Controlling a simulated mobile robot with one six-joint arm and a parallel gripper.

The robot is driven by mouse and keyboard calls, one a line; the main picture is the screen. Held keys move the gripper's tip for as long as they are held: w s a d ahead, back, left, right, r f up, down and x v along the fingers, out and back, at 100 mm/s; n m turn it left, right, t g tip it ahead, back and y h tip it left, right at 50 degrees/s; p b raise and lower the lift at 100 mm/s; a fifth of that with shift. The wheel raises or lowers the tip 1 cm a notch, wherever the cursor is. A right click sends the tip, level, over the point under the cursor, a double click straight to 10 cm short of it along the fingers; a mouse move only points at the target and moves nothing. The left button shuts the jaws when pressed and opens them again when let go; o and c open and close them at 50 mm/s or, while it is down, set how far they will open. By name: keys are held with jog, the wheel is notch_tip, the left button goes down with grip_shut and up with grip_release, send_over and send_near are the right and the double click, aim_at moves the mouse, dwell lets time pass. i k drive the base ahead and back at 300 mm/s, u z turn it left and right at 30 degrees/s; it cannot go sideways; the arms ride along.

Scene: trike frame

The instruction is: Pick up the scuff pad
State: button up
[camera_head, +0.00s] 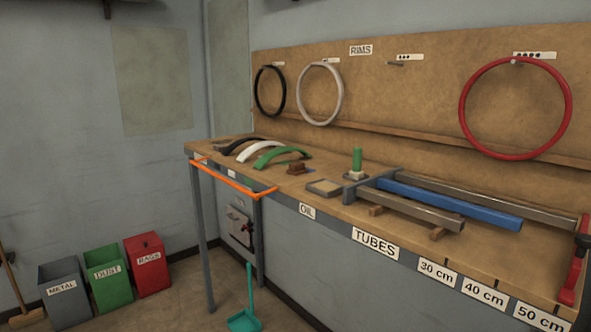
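A small reddish-brown block (296,168) lies on the workbench between the green arched piece and a shallow tray; it may be the scuff pad, but it is too small to be sure. The shallow tray (324,188) has a beige inside and sits near the bench's front edge. My gripper is not in view, and nothing is seen touching the block.
The bench (510,262) also holds arched fenders (278,153), a green bottle (357,161) and long tubes (450,203). An orange bar (232,180) runs along its front left edge. Bins (108,277) and a teal dustpan (244,320) stand on the floor.

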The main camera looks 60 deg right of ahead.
aim_at(296, 169)
jog(key=u, duration=0.05)
jog(key=i, duration=1)
jog(key=z, duration=0.05)
